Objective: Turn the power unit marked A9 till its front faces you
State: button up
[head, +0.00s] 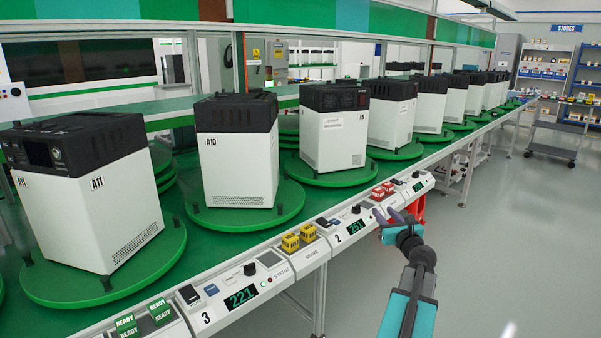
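White power units with black tops stand on round green turntables in a row. The unit marked A10 (236,165) shows its label at upper left, and the unit marked A11 (85,205) is at far left. The unit right of A10 (334,142) stands turned at an angle, with small labels too blurred to read. I cannot read A9 on any unit. My gripper (386,214) is at the front edge of the line by panel 2, its two fingers apart, with nothing seen between them. Panel 2 has a black knob (355,210) and a green display (357,228) reading 251.
Panel 3 has a display (240,296) reading 221 and a black knob (250,269). Yellow blocks (298,238) and red blocks (382,191) sit on the rail. A red part (419,208) is close behind my gripper.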

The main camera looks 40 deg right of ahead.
aim_at(298, 169)
jog(key=z, duration=0.05)
jog(key=i, duration=0.95)
